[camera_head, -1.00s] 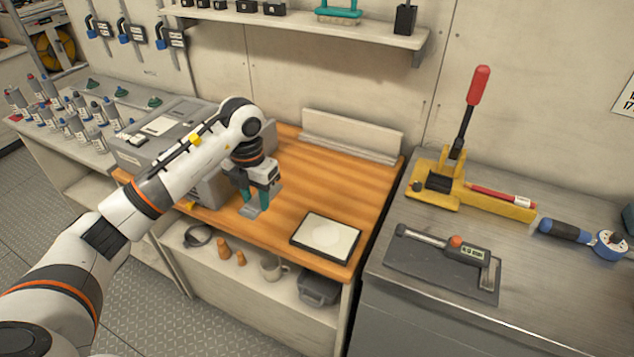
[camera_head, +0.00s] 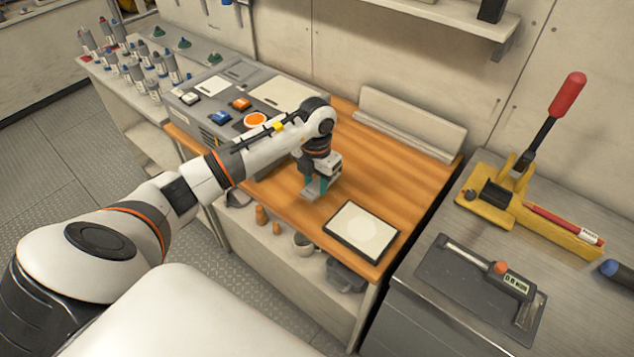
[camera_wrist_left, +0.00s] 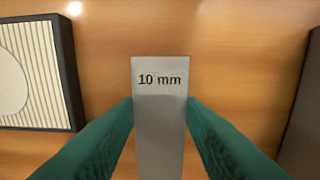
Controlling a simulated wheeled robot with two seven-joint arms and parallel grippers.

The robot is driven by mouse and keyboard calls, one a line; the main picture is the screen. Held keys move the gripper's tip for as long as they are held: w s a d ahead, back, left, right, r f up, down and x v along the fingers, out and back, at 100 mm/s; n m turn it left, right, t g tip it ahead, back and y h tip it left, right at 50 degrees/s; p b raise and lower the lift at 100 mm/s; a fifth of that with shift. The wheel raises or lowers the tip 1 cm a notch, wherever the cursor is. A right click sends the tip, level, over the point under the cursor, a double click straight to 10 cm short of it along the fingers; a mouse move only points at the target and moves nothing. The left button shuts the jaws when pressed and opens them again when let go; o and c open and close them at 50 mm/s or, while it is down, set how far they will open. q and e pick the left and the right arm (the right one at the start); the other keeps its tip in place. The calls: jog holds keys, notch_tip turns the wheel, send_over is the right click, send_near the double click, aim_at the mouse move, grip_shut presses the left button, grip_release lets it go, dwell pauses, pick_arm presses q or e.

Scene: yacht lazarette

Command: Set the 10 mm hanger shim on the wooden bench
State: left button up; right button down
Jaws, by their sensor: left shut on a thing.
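The 10 mm hanger shim (camera_wrist_left: 160,110) is a flat grey metal strip marked "10 mm". In the left wrist view it sits between the two green fingers of my left gripper (camera_wrist_left: 160,115), which is shut on it. In the head view the shim (camera_head: 312,191) shows as a small grey piece under the left gripper (camera_head: 318,184), over the wooden bench (camera_head: 410,190). I cannot tell whether the shim touches the wood. My right gripper is not in view.
A dark-framed pad with a pale disc (camera_head: 362,231) lies on the bench near its front right edge. A grey box with buttons (camera_head: 225,100) stands on the left. A metal counter with a yellow lever tool (camera_head: 495,200) and a torque gauge (camera_head: 480,282) is to the right.

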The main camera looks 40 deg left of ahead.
aim_at(316, 187)
pick_arm(q)
jog(key=shift+f, duration=0.85)
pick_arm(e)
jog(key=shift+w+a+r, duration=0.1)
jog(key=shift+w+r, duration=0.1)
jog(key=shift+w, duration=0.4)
pick_arm(q)
jog(key=shift+f, duration=0.1)
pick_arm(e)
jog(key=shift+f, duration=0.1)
pick_arm(q)
jog(key=o, duration=1)
jog(key=shift+o, duration=0.2)
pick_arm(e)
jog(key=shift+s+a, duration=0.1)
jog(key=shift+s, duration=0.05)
pick_arm(q)
notch_tip(316, 187, up, 12)
jog(key=b, duration=0.2)
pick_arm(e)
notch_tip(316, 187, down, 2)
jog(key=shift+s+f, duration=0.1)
